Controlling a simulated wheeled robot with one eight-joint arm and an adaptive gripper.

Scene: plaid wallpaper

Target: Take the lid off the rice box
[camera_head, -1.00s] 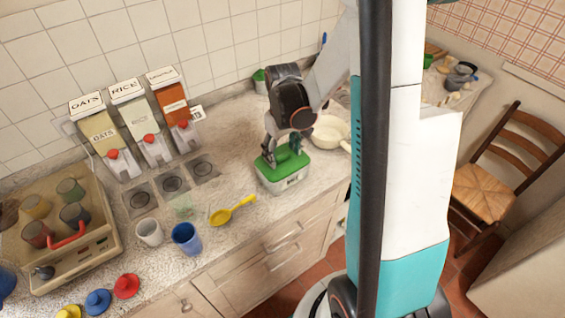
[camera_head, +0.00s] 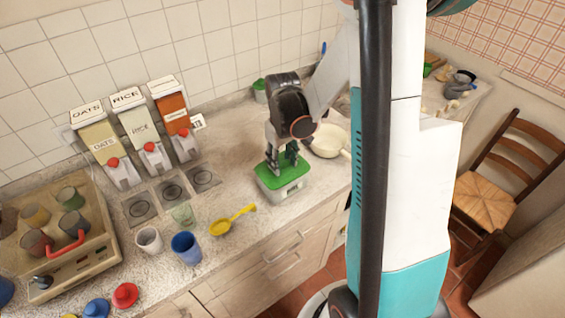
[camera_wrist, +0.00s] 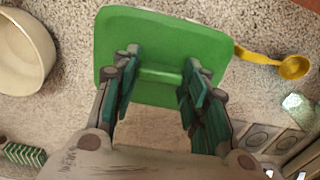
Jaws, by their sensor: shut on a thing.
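The rice box (camera_head: 285,193) is a small pale box on the counter, near its front edge. Its green lid (camera_head: 295,172) sits at the top of the box, and I see no clear gap between them. In the wrist view the lid (camera_wrist: 160,40) fills the upper middle, with a raised green bar handle (camera_wrist: 160,76). My gripper (camera_head: 281,168) points down onto the lid. In the wrist view its two fingers (camera_wrist: 158,82) stand at either end of the handle and are shut on it. The inside of the box is hidden.
A cream pan (camera_head: 328,140) stands close behind the box on the right. A yellow scoop (camera_head: 232,220) lies to the left, near a blue cup (camera_head: 186,247) and a white cup (camera_head: 149,240). Dispensers (camera_head: 135,125) labelled oats and rice stand at the wall.

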